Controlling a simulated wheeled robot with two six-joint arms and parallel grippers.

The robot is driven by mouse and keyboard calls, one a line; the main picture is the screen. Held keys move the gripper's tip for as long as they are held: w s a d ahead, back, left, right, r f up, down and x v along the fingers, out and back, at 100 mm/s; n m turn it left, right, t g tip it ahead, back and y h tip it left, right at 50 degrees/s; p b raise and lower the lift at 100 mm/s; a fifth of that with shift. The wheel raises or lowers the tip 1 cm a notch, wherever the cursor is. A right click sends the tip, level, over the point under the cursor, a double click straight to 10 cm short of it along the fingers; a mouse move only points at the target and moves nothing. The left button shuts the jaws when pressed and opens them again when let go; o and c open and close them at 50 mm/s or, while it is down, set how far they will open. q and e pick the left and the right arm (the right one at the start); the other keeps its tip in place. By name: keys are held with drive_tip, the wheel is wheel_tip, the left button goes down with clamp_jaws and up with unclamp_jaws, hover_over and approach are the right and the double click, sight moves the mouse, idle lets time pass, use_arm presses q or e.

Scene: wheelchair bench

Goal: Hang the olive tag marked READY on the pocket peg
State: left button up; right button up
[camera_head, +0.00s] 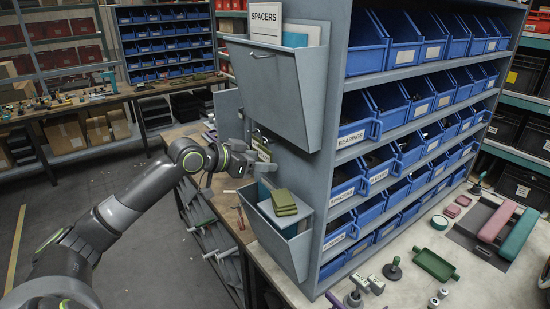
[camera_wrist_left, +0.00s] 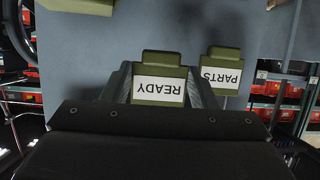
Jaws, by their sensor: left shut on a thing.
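My left gripper (camera_head: 240,166) is at the side panel of the grey shelf unit, between the upper and lower grey pockets. In the left wrist view it is shut on the olive READY tag (camera_wrist_left: 160,72), whose white label reads upside down between the two fingers. A second olive tag, marked PARTS (camera_wrist_left: 221,75), is beside it to the right, apart from the fingers. I cannot make out the pocket peg in either view. My right gripper is in neither view.
The upper pocket, marked SPACERS (camera_head: 280,92), juts out above the gripper. The lower pocket (camera_head: 283,245) juts out below, with olive blocks (camera_head: 284,203) at its top. Blue bins (camera_head: 366,48) fill the shelves to the right. A wooden bench (camera_head: 226,204) is beneath.

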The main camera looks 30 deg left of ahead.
use_arm(q)
drive_tip(key=shift+s+a+p, duration=0.25)
drive_tip(key=shift+s+p, duration=0.05)
drive_tip(key=shift+s, duration=0.3)
drive_tip(key=shift+s+a+p, duration=0.25)
drive_tip(key=shift+s, duration=0.4)
drive_tip(key=shift+s+a+p, duration=0.25)
drive_tip(key=shift+s+p, duration=0.05)
drive_tip(key=shift+s, duration=0.3)
